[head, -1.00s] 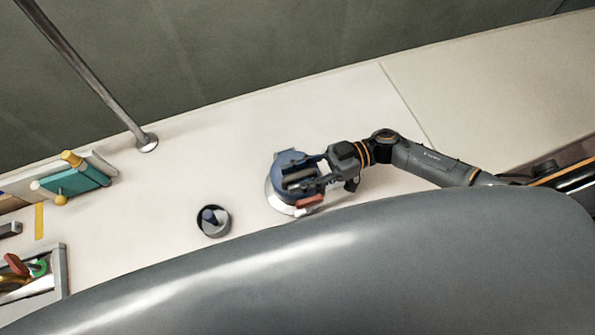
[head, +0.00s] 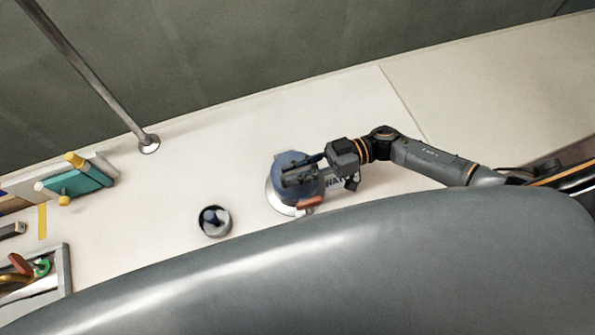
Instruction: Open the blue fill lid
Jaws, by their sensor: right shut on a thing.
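The blue fill lid (head: 287,162) is a round blue cap on a pale metal ring (head: 277,203) set in the white deck. My right gripper (head: 300,177) comes in from the right over the lid and is shut on it, its dark fingers hiding the lid's middle. The lid looks tilted or raised on its ring, but the fingers make this hard to tell. A red piece (head: 311,203) shows at the lid's lower right edge. My left gripper is out of view.
A round dark cup (head: 214,221) with a blue-topped thing in it is left of the lid. A metal post (head: 148,143) stands on the deck. Teal blocks (head: 80,180) and a tray (head: 68,268) are at far left. A large grey curved tube (head: 300,265) fills the front.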

